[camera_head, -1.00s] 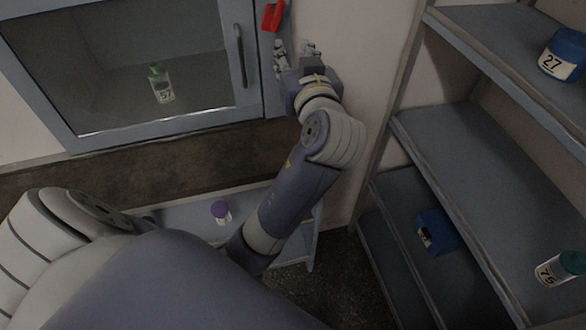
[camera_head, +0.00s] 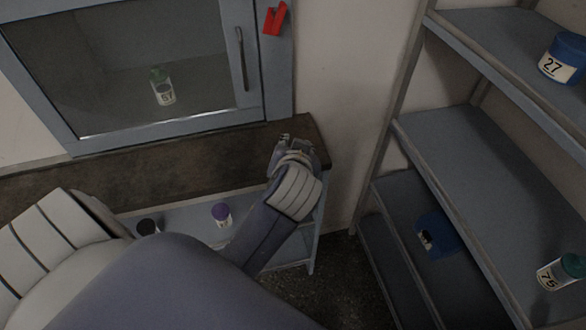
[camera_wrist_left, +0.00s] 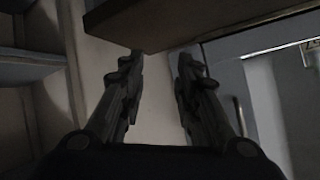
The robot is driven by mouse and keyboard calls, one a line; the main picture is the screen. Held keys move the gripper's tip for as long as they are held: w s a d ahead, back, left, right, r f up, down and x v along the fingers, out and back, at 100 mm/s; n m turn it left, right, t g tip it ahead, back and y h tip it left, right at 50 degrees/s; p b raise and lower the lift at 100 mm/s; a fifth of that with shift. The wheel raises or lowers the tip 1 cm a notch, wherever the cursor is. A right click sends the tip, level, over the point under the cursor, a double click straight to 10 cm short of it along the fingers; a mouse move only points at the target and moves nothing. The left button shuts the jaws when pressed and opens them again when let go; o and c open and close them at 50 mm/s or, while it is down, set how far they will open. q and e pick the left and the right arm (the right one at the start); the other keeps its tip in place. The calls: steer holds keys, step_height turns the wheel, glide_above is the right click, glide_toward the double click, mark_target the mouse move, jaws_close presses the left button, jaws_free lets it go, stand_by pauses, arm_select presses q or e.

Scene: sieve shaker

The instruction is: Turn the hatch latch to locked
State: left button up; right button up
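The red hatch latch (camera_head: 274,19) sits on the frame right of the glass hatch door (camera_head: 150,60), near the dark vertical door handle (camera_head: 241,60). The door looks closed. My left gripper (camera_head: 293,143) is in front of the right end of the brown ledge, below the latch and well apart from it. In the left wrist view its two fingers (camera_wrist_left: 162,62) are spread with nothing between them. The latch is not visible in that view. My right gripper is not in view.
The brown ledge (camera_head: 130,175) runs under the hatch, and its underside (camera_wrist_left: 200,18) overhangs my left fingers. A purple-capped jar (camera_head: 221,214) stands on the shelf below. A green-capped jar (camera_head: 162,90) is behind the glass. Shelves (camera_head: 490,170) with several containers stand at right.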

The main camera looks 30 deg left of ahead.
arm_select(q)
steer(key=shift+m+g+h, duration=0.5)
steer(key=shift+h, duration=0.1)
steer(key=shift+s+d+f, duration=0.2)
steer(key=shift+s+f, duration=0.15)
steer(key=shift+f, duration=0.35)
steer(key=shift+s+d+f, duration=0.15)
steer(key=shift+s+f, duration=0.25)
steer(key=shift+f, duration=0.35)
steer(key=shift+s+d+f, duration=0.2)
steer(key=shift+s+f, duration=0.15)
steer(key=shift+f, duration=0.35)
